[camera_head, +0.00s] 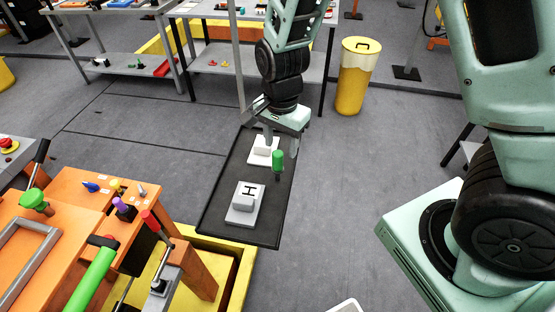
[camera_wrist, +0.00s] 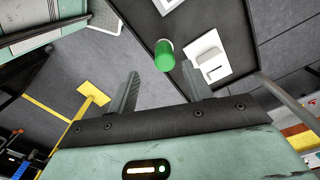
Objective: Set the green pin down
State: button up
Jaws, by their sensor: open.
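The green pin (camera_head: 278,160) looks upright at the right edge of a black tray (camera_head: 222,222), its dark lower end towards the tray surface. My gripper (camera_head: 280,140) is just above and around its upper end in the head view. In the wrist view my gripper (camera_wrist: 160,76) has its two fingers spread apart. The pin (camera_wrist: 164,56) shows just beyond the fingertips, nearer the right finger, with a gap to the left finger. Whether the right finger touches it I cannot tell.
A white block marked H (camera_head: 246,202) sits on the tray's near part, and another white block (camera_head: 263,150) farther back. An orange workbench (camera_head: 75,210) with handles and pins is at left. A yellow bin (camera_head: 354,80) stands behind. Floor right of the tray is clear.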

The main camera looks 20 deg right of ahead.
aim_at(277, 153)
jog(key=shift+w+a+f+p, duration=0.15)
jog(key=shift+f+p, duration=0.5)
jog(key=shift+f, duration=1)
jog(key=shift+w+a+f+p, duration=0.15)
jog(key=shift+f+p, duration=0.45)
jog(key=shift+f, duration=1)
grip_shut()
jog(key=shift+r, duration=0.2)
